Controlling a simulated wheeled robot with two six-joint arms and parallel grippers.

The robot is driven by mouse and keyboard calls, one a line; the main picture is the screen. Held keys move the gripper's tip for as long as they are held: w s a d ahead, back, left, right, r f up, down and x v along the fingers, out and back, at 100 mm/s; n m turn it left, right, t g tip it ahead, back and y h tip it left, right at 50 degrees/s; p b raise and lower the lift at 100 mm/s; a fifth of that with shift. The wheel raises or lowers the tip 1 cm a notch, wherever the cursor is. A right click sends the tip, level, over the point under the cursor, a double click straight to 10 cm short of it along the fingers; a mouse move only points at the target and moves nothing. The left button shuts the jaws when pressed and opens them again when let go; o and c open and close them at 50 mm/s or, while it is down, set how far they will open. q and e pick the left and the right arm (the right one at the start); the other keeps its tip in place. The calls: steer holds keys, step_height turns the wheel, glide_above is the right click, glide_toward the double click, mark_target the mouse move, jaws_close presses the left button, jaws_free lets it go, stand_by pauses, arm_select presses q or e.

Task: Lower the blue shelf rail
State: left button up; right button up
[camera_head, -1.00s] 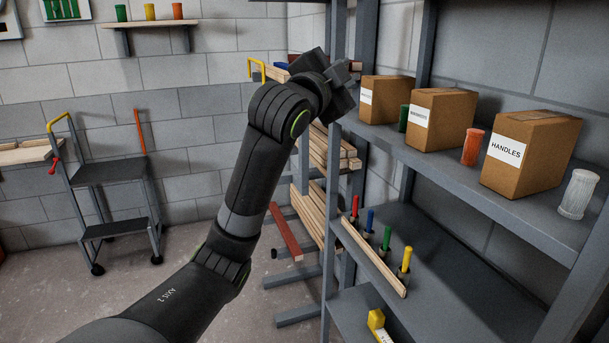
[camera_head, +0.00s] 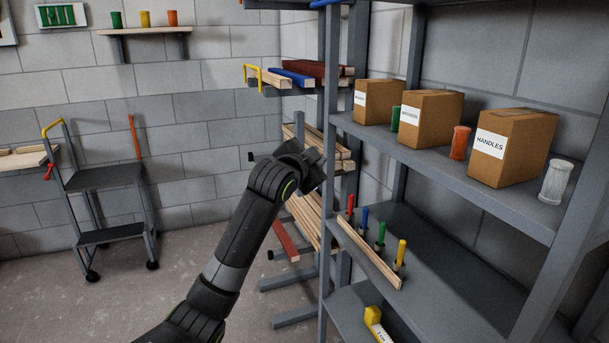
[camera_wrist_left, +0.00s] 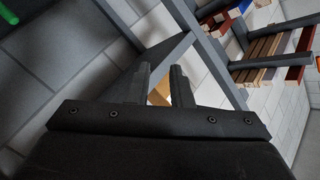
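A blue piece (camera_head: 325,3) shows at the top edge of the head view, at the top of the grey shelf post; most of it is cut off, so I cannot tell its full shape. My left gripper (camera_head: 312,163) is in front of the shelf's front post, well below that blue piece and apart from it. In the left wrist view its two fingers (camera_wrist_left: 162,88) stand a little apart with nothing between them; part of a cardboard box shows beyond the gap. My right gripper is in neither view.
A side rack arm holds a blue batten (camera_head: 291,77), a dark red batten (camera_head: 318,68) and a yellow clamp (camera_head: 252,76). Cardboard boxes (camera_head: 516,145) and jars stand on the grey shelf (camera_head: 430,165). A step trolley (camera_head: 105,178) stands left; floor between is clear.

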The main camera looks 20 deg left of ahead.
arm_select(q)
steer(key=shift+s+a+f+n+g, duration=0.15)
steer(key=shift+a+f, duration=0.15)
steer(key=shift+f, duration=0.65)
steer(key=shift+w+a+f+n+g, duration=0.15)
steer(key=shift+a+f, duration=0.15)
steer(key=shift+f, duration=0.65)
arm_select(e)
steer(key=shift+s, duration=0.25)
arm_select(q)
steer(key=shift+s, duration=0.1)
steer(key=shift+c, duration=0.2)
